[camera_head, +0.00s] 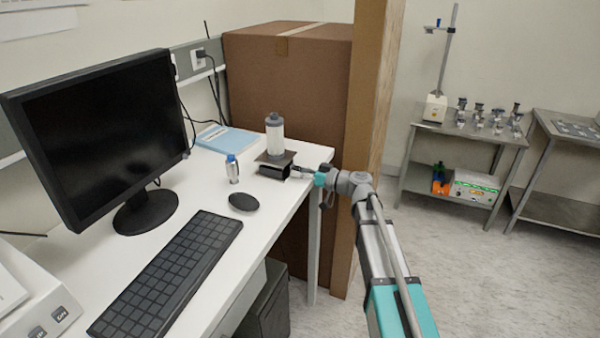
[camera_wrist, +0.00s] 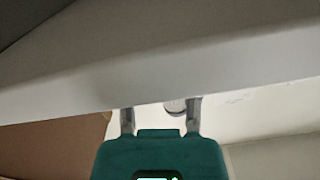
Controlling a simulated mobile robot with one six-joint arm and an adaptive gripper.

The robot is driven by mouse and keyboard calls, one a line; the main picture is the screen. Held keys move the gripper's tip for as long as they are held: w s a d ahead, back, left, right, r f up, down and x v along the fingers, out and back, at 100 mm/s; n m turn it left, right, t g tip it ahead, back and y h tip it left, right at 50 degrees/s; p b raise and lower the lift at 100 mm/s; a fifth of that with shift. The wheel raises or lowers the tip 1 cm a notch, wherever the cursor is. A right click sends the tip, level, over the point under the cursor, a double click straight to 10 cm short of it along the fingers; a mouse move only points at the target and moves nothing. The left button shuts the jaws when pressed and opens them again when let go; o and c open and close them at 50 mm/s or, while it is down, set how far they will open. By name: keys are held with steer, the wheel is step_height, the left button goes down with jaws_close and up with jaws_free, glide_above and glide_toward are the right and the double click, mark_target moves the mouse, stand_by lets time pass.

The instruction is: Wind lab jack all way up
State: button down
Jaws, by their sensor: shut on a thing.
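The lab jack (camera_head: 275,170) stands near the far right corner of the white desk, with a dark plate on top and a black front. A clear bottle with a grey cap (camera_head: 274,137) stands upright on its plate. My gripper (camera_head: 299,169) reaches in from the right and meets the jack's right side, where it is shut on the knob. The knob itself is too small to make out. In the wrist view my gripper's two grey fingers (camera_wrist: 160,110) are apart at the bottom, below a broad grey surface; the jack cannot be made out there.
A small blue-capped bottle (camera_head: 232,169), a mouse (camera_head: 243,202), a keyboard (camera_head: 170,275) and a monitor (camera_head: 100,135) are on the desk (camera_head: 215,202). A blue book (camera_head: 228,139) lies behind. A large cardboard box (camera_head: 290,85) and a tall brown panel (camera_head: 366,130) stand beyond.

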steer(key=shift+c, duration=1.7)
jaws_free()
steer(key=v, duration=1.2)
steer(key=shift+w, duration=0.1)
